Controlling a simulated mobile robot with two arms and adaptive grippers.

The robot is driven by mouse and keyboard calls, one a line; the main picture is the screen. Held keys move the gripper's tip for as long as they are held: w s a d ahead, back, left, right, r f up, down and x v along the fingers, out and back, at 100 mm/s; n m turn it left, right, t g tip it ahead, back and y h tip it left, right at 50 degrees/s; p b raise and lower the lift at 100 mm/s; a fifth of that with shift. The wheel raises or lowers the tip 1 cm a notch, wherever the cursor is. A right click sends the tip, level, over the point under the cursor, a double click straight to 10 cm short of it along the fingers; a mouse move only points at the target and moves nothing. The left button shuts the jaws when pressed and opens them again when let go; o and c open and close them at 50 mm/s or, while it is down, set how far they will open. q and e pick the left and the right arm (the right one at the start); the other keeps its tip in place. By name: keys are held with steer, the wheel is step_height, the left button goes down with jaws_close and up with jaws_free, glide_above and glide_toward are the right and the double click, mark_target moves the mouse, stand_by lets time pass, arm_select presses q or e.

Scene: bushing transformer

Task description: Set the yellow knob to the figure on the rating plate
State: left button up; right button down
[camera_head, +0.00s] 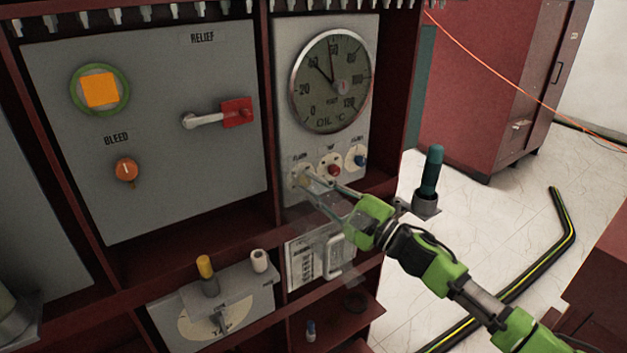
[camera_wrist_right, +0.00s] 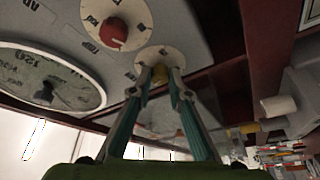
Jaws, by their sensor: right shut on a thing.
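The yellow knob (camera_wrist_right: 160,73) sits on a pale round dial at the end of a row of small knobs under the oil gauge. My right gripper (camera_head: 306,181) reaches this knob from the lower right, and its fingers largely hide it in the head view. In the wrist view the two fingertips (camera_wrist_right: 160,80) close on its sides. The knob's pointer and the dial figures are too small to read. A white plate with printed lines (camera_head: 306,264), possibly the rating plate, is below the knobs, partly behind my gripper; its text is unreadable. My left gripper is out of view.
Beside the yellow knob are a red knob (camera_head: 334,170) and a blue knob (camera_head: 360,161). Above is the round oil gauge (camera_head: 331,82). A pale handle (camera_head: 333,257) stands out below. A red lever (camera_head: 238,112) and an orange bleed knob (camera_head: 126,170) are left.

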steer(key=n+p, duration=0.1)
steer(key=n, duration=0.1)
steer(key=n+g+p, duration=0.1)
steer(key=shift+r+n+p, duration=0.35)
steer(key=shift+n, duration=0.05)
steer(key=shift+f+n+g+h+p, duration=0.1)
steer(key=shift+n+g+h+p, duration=0.4)
steer(key=shift+n+p, duration=0.6)
steer(key=c, duration=1.9)
jaws_free()
steer(key=shift+d, duration=0.1)
steer(key=v, duration=1.2)
steer(key=shift+f, duration=0.1)
